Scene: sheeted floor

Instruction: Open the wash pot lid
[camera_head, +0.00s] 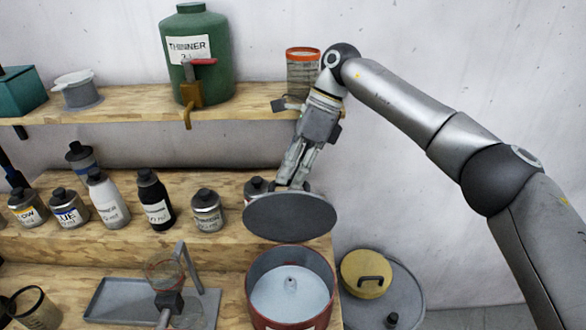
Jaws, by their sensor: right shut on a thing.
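The wash pot (262,312) is a round dark red pot at the lower middle, at the front of the wooden bench. Its top is uncovered and shows a pale inside with a small upright spout in the centre. The lid (290,218) is a dark grey disc, held above and slightly behind the pot, clear of its rim and tilted toward me. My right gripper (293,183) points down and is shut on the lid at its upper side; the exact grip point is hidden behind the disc. My left gripper is out of view.
Several small bottles and cans stand on the middle step, including a black bottle (155,200). The upper shelf holds a green thinner jug (197,55) and an orange-rimmed can (303,72). A metal tray (105,302) lies left of the pot; a yellow lid (366,273) sits right.

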